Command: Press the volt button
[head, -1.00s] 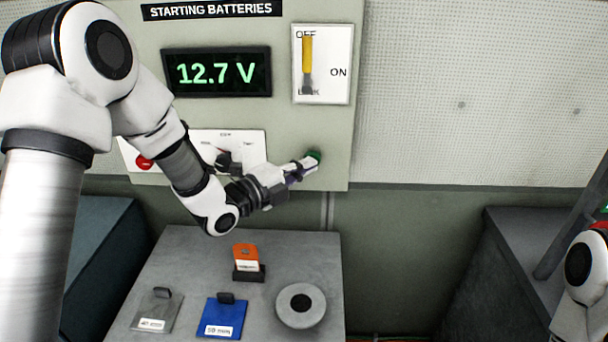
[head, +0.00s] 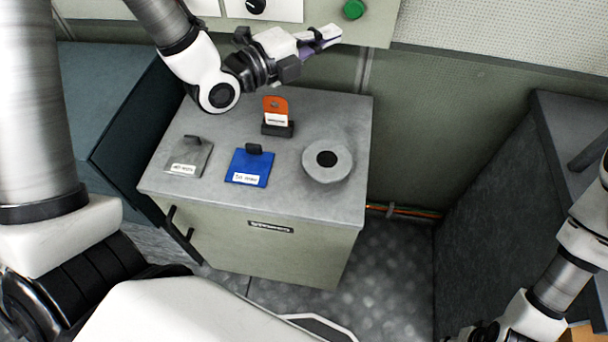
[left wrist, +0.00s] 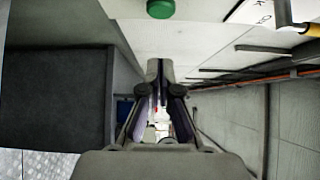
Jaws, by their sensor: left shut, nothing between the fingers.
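A round green button (head: 353,9) sits on the pale wall panel at the top of the head view. It also shows at the top of the left wrist view (left wrist: 161,9). No label on it can be read. My left gripper (head: 332,36) is shut and empty. Its fingertips are just below and left of the button in the head view, apart from it. In the left wrist view its closed fingertips (left wrist: 160,70) point toward the panel, below the button. My right gripper (head: 482,332) is at the bottom edge, mostly cut off; its fingers are hidden.
A grey cabinet (head: 318,209) stands below the panel. On it are an orange tag (head: 275,106) in a dark holder, a blue plate (head: 249,170), a grey plate (head: 187,158) and a round grey disc (head: 343,168). A black knob (head: 256,5) is on the panel.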

